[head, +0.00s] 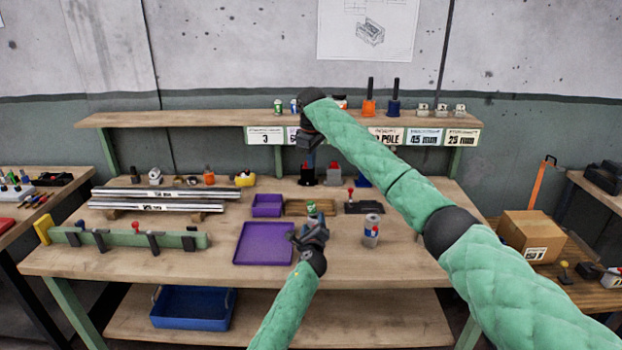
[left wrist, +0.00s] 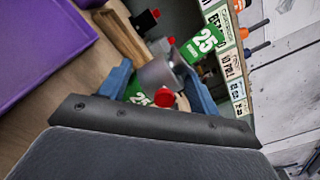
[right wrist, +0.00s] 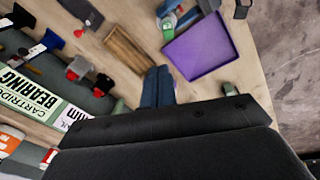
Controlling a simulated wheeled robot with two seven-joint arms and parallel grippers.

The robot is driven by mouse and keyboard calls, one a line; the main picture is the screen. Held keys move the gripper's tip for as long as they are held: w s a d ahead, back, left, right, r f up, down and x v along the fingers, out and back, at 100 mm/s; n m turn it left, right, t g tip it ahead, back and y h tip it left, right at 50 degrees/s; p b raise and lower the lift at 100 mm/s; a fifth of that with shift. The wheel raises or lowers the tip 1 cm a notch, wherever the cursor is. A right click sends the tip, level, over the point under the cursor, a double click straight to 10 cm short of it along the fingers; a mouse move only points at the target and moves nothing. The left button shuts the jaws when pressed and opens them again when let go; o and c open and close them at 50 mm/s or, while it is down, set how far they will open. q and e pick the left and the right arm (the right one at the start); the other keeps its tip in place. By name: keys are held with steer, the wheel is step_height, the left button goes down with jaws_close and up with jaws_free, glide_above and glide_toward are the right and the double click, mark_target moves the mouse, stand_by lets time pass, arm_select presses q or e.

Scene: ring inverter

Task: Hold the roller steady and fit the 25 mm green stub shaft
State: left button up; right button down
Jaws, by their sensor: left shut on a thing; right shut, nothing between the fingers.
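My left gripper (head: 311,228) is low over the front middle of the bench, beside the purple tray. In the left wrist view its blue fingers are shut on a small part with a grey cylinder (left wrist: 158,76) and green bands marked 25 (left wrist: 204,41), seemingly the green stub shaft. Its green end shows in the head view (head: 311,208). My right gripper (head: 310,160) is shut and empty, pointing down behind the tray near the shelf. Two long silver bars (head: 160,194), possibly rollers, lie on wooden rests at the left. Neither gripper touches them.
The purple tray (head: 243,257) looks empty. A green rail (head: 125,238) with black clamps lies at front left.

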steer(key=m+g, duration=0.1)
steer(key=g, duration=0.1)
glide_above(312, 202)
steer(key=shift+h, duration=0.4)
step_height(312, 202, down, 7)
steer(key=shift+r, duration=0.2)
steer(key=shift+a+m, duration=0.25)
steer(key=shift+m, duration=0.05)
steer(key=shift+f, duration=0.2)
steer(key=shift+d+f, duration=0.1)
steer(key=shift+f, duration=2.75)
steer(key=shift+f, duration=0.25)
steer(key=shift+s+d+f, duration=0.1)
steer(key=shift+f, duration=0.4)
steer(key=shift+r, duration=1.8)
step_height(312, 202, up, 11)
steer(key=shift+a+r, duration=0.2)
steer(key=shift+a, duration=0.2)
